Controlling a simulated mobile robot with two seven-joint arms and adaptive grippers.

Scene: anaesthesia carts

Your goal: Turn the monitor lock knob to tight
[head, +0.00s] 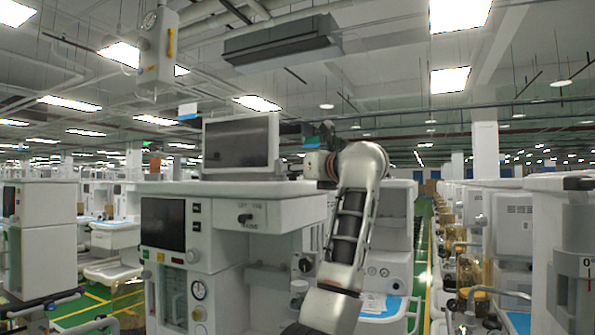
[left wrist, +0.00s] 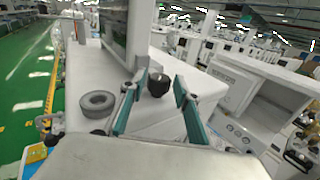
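The flat monitor (head: 241,143) stands on top of the white anaesthesia cart (head: 262,205). In the left wrist view its dark edge (left wrist: 113,30) and a pale upright post (left wrist: 140,35) are seen close up. A black round knob (left wrist: 158,86) lies just past the post, above the white cart top. My left gripper (left wrist: 156,90) is open, with one teal finger on each side of the knob and visible gaps. In the head view my left gripper (head: 302,160) is beside the monitor's right edge, and its fingertips and the knob are hard to make out. My right gripper is not in view.
A grey ring-shaped part (left wrist: 97,103) lies on the cart top, left of the fingers. A small dark switch (head: 245,218) is on the cart's front. More carts (head: 515,225) stand on the right, beyond a green aisle.

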